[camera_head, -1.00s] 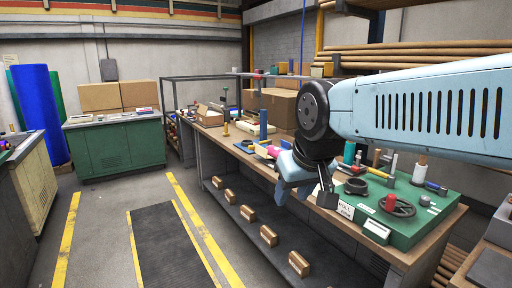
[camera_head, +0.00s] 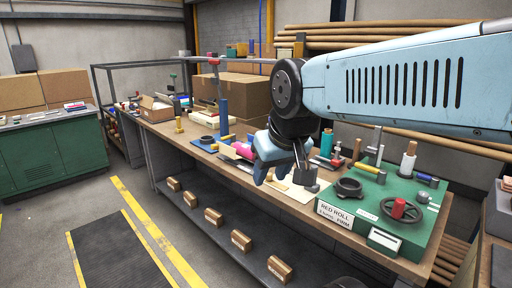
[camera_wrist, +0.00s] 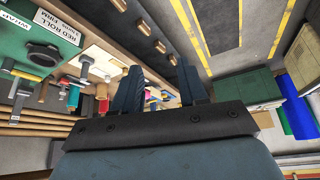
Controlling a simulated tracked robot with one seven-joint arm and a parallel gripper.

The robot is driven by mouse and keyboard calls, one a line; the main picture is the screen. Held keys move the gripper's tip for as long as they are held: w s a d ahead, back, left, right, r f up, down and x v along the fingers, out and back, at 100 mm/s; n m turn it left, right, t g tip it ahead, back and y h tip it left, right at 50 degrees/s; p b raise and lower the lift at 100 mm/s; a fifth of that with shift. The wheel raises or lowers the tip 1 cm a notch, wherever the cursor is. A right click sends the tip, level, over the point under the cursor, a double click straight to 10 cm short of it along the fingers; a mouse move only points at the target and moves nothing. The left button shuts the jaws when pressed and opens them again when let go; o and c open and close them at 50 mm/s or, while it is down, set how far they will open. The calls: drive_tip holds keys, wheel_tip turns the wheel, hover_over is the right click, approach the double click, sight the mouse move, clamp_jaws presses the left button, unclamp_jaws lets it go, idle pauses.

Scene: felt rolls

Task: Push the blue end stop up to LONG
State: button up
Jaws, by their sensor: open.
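My gripper (camera_head: 284,178) hangs over the front edge of the long workbench (camera_head: 160,128) in the head view. In the wrist view its two dark fingers (camera_wrist: 160,90) stand apart with nothing held between them. I cannot pick out the blue end stop for certain. A blue upright post (camera_head: 223,114) stands on the bench, left of my gripper and apart from it. No LONG mark is legible in either view.
The green board (camera_head: 392,212) carries a black ring (camera_head: 349,187), a handwheel (camera_head: 400,212) and a RED ROLL sign (camera_head: 335,213). Cardboard boxes (camera_head: 236,98) and long tubes (camera_head: 400,38) are behind. Small brown boxes line the lower shelf (camera_head: 200,203). Floor at left is open.

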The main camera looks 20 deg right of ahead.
drive_tip(key=shift+a, duration=0.1)
drive_tip(key=o, duration=0.3)
drive_tip(key=shift+w+r, duration=0.2)
drive_tip(key=shift+w, duration=0.1)
drive_tip(key=o, duration=0.4)
drive_tip(key=shift+n, duration=0.3)
drive_tip(key=w+r, duration=0.1)
drive_tip(key=w, duration=0.2)
drive_tip(key=w+d+r, duration=0.1)
drive_tip(key=w, duration=0.1)
drive_tip(key=shift+w+d+r, duration=0.1)
drive_tip(key=shift+r, duration=0.2)
drive_tip(key=w+d+r+n+g, duration=0.1)
drive_tip(key=w+d, duration=0.2)
drive_tip(key=w, duration=1.1)
drive_tip(key=w+d+n+g, duration=0.15)
drive_tip(key=w+d, duration=0.25)
drive_tip(key=w, duration=1)
drive_tip(key=w+d+f+n+t+y, duration=0.1)
drive_tip(key=w+d+f, duration=0.6)
drive_tip(key=w+d, duration=0.4)
drive_tip(key=w+d+f+y, duration=0.1)
drive_tip(key=w+d+f, duration=0.7)
drive_tip(key=w+d, duration=0.25)
drive_tip(key=x, duration=1.2)
drive_tip(key=shift+d+f, duration=0.1)
drive_tip(key=shift+f, duration=0.3)
